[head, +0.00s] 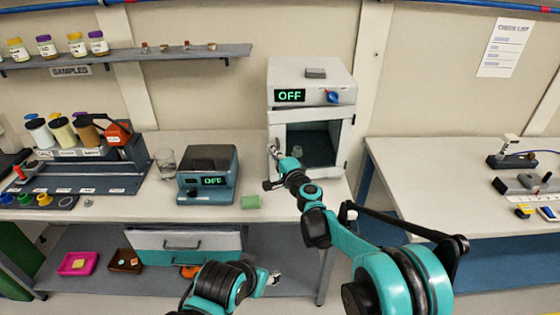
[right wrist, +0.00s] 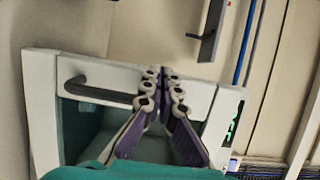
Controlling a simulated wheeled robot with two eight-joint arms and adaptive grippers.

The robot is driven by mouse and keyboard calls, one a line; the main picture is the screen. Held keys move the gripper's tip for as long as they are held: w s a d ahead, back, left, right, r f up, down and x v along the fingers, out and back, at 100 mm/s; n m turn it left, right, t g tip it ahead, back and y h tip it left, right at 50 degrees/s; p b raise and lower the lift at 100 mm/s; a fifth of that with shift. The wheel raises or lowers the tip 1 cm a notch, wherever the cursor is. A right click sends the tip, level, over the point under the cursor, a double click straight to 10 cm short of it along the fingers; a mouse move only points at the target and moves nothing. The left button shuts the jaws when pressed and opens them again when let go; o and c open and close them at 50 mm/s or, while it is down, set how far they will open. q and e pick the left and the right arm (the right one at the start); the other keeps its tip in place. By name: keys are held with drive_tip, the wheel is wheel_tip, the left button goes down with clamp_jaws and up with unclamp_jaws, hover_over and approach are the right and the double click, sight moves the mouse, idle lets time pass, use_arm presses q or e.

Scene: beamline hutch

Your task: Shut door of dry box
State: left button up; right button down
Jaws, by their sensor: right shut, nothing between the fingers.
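The dry box (head: 340,80) is a white cabinet on the bench with a green OFF display and a blue knob. Its front is uncovered and the dark teal interior shows. The door appears as a white panel (right wrist: 110,74) with a dark bar handle (right wrist: 98,93) in the right wrist view, swung open on the box's left side; my arm partly hides it in the head view. My right gripper (right wrist: 163,75) is shut and empty in front of this panel, beside the handle; the head view shows it (head: 276,148) too. My left gripper (head: 272,278) is low, below the bench; its fingers are too small to judge.
Left of the box stand a blue-grey device (head: 208,175) with an OFF display, a glass beaker (head: 166,163) and a green block (head: 250,202). A sample shelf (head: 130,58) hangs above. A second bench (head: 430,180) stands right, past a gap.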

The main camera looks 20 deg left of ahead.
sight(271, 141)
drive_tip(key=shift+m+t+h, duration=0.3)
drive_tip(key=shift+h, duration=0.1)
drive_tip(key=x, duration=0.4)
drive_tip(key=shift+w+d, duration=0.15)
drive_tip(key=shift+w, duration=0.4)
drive_tip(key=shift+d+r, duration=0.1)
drive_tip(key=shift+r, duration=0.1)
